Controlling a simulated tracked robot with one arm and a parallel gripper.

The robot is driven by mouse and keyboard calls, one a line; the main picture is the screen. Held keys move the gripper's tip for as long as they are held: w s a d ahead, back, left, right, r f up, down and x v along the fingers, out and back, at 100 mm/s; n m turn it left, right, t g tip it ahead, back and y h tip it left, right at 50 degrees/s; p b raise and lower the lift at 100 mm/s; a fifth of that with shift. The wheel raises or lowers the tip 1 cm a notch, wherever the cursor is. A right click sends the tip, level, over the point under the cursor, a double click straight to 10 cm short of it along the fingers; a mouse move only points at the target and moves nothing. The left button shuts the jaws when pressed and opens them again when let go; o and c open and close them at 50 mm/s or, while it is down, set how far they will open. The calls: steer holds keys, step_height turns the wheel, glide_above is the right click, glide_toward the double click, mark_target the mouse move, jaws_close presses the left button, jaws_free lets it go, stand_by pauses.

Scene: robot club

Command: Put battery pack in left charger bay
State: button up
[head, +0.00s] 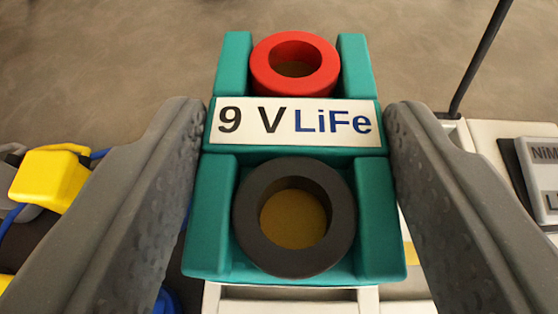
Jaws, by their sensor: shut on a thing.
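The battery pack (215,215) is a teal block with a white label reading "9 V LiFe". It has a red ring terminal at its far end and a black ring terminal at its near end. My gripper (295,125) is shut on the pack, with one grey textured finger on each side. A white unit (480,135) shows at the right, partly behind the right finger, with a grey label plate reading "NiM..." and a second, cut-off line. I cannot tell whether it is the charger. No left bay shows clearly; the pack and fingers hide much of the area below.
A yellow connector (48,180) with blue cable lies at the left beside the left finger. A thin black rod (482,55) rises at the upper right. A pale surface (290,300) shows below the pack. The brown floor (120,50) beyond is bare.

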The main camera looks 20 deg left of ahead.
mark_target(299, 285)
step_height(299, 285, down, 3)
steer(key=shift+f+b, duration=0.15)
steer(key=shift+b, duration=0.15)
steer(key=o, duration=1.2)
steer(key=shift+s+d, duration=0.1)
steer(key=shift+d, duration=0.05)
